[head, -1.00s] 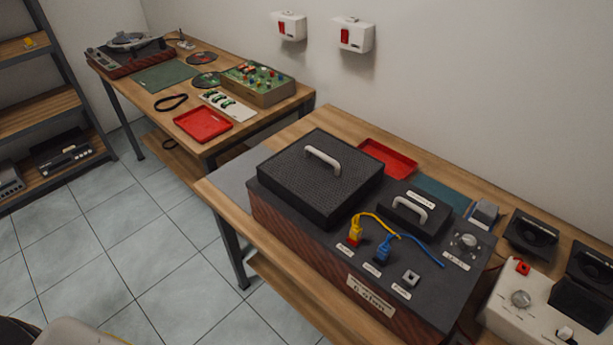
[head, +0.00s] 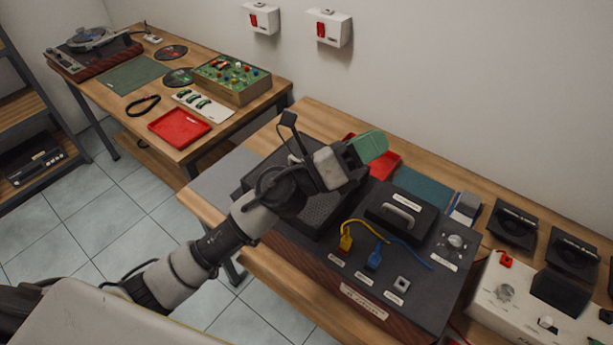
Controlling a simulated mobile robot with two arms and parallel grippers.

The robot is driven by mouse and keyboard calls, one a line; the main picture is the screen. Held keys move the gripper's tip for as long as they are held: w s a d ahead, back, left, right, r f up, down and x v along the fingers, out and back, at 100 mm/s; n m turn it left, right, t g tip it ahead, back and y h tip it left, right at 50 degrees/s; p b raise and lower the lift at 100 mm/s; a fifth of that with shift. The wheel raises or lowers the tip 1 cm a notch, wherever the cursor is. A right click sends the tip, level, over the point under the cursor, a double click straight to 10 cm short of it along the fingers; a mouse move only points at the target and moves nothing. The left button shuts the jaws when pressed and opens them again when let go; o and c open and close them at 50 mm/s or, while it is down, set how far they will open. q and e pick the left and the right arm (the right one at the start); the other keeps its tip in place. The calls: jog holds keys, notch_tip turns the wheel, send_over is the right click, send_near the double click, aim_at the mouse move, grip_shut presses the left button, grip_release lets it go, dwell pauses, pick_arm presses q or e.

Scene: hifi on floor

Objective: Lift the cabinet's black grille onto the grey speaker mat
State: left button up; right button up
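The cabinet (head: 410,285) is a dark box with a wood-look front on the near bench. Its black grille (head: 322,212) lies at the left of its top, largely covered by my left arm. The grille's pale handle is hidden behind the arm. The grey speaker mat (head: 217,180) lies on the bench to the left of the cabinet. My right gripper is out of view.
A smaller black lid with a handle (head: 398,215), a yellow plug (head: 346,243) and a blue plug (head: 374,258) are on the cabinet top. A red tray (head: 386,162) lies behind. Black speakers (head: 513,224) and a white box (head: 510,300) stand at right.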

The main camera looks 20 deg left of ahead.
pick_arm(q)
jog(key=w+f+m+g+y, duration=0.3)
jog(key=f+m+g+y, duration=0.55)
jog(key=m, duration=0.85)
jog(key=w+a+f+m+g+y, duration=0.1)
jog(key=w+a+y, duration=0.25)
jog(key=a, duration=0.45)
jog(key=w+a+f+m+g+y, duration=0.1)
jog(key=w+a+m+g+y, duration=0.1)
jog(key=a+y, duration=0.45)
jog(key=shift+h, duration=0.55)
jog(key=f, duration=0.1)
jog(key=f+p, duration=0.1)
jog(key=f, duration=0.1)
jog(key=w+f, duration=0.1)
jog(key=shift+w+a+f+p, duration=0.1)
jog(key=shift+a+f+p, duration=0.1)
jog(key=shift+a+p, duration=0.2)
jog(key=f+p, duration=0.1)
jog(key=f, duration=0.2)
jog(key=w+f+p, duration=0.1)
jog(key=shift+d+f+p, duration=0.3)
jog(key=shift+d, duration=0.05)
jog(key=shift+f, duration=0.35)
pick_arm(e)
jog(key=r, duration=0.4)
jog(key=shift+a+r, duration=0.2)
pick_arm(q)
jog(key=shift+c, duration=0.3)
